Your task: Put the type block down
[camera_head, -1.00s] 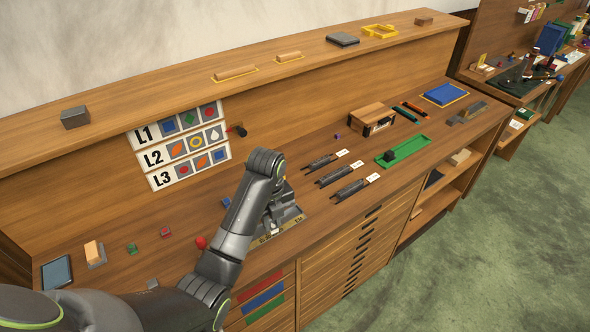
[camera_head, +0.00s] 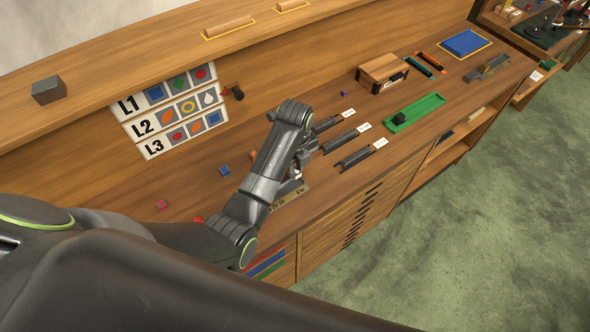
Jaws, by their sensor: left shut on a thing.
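My left gripper (camera_head: 297,172) is low over the bench, beside a brass-coloured plate with lettering (camera_head: 292,197). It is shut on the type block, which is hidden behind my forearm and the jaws. I cannot tell whether the block touches the surface below. My right gripper is not in view.
Three dark slotted holders with white labels (camera_head: 354,159) lie right of my gripper. Beyond them are a green tray (camera_head: 427,106) holding a black block (camera_head: 399,118) and a wooden box (camera_head: 383,72). The L1–L3 sign (camera_head: 170,112) hangs behind. A blue cube (camera_head: 224,171) sits left.

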